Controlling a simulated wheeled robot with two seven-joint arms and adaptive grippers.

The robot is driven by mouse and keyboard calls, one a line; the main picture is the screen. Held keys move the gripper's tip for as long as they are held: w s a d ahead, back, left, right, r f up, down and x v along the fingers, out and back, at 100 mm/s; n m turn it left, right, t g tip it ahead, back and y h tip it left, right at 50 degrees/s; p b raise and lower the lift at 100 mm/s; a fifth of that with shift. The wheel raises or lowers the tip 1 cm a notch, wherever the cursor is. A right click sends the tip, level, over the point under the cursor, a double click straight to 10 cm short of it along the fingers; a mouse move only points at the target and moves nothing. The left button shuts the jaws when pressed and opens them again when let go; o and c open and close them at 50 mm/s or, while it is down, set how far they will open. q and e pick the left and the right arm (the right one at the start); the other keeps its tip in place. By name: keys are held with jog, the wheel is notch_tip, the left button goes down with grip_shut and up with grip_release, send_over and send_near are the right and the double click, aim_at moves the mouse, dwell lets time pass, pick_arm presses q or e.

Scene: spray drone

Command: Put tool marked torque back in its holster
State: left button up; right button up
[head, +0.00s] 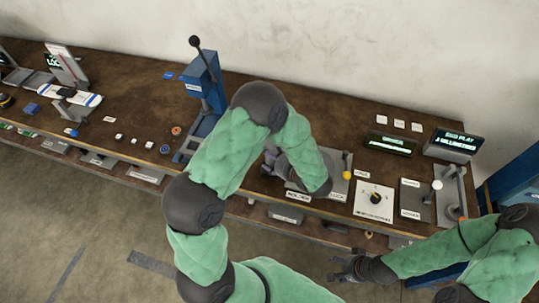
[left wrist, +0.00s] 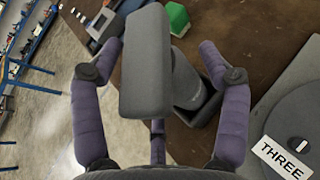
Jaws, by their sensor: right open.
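A dark grey tool (left wrist: 146,65) with a blocky body and a round handle fills the middle of the left wrist view. Its handle goes down towards a dark open holder (left wrist: 213,72) at the bench edge; how deep it sits is hard to tell. No torque marking can be read. My left gripper (left wrist: 160,48) has its purple fingers on both sides of the tool; whether they press on it is unclear. In the head view my left forearm hides most of this gripper and the tool. My right gripper (head: 342,268) is open and empty, in front of the bench at the lower right.
The brown bench (head: 130,105) runs along the wall. A blue lever press (head: 203,85) stands left of my left arm. A dial panel (head: 374,201), a green-lit display (head: 390,144) and a lever unit (head: 448,195) are to its right. A THREE label (left wrist: 281,158) shows beside the tool.

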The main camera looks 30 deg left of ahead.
pick_arm(q)
jog(key=shift+r, duration=0.1)
jog(key=shift+d+r, duration=0.15)
jog(key=shift+d, duration=0.1)
jog(key=p+v, duration=0.1)
jog(key=v, duration=1)
jog(key=s+d+f+n+g+h, duration=0.3)
jog(key=s+f+n+g+h, duration=0.2)
jog(key=s+f, duration=0.4)
jog(key=s+d+f+n+g+h, duration=0.2)
jog(key=s+f+n+g+h, duration=0.3)
jog(key=s+f, duration=0.35)
jog(key=d+f+n+t+h, duration=0.2)
jog(key=d+f+n+h, duration=0.1)
jog(key=d+n+h, duration=0.35)
jog(key=w+a+f+n+t, duration=0.3)
jog(key=w+n+t, duration=0.1)
jog(key=n, duration=0.4)
jog(key=shift+w+a, duration=0.25)
jog(key=shift+a, duration=0.05)
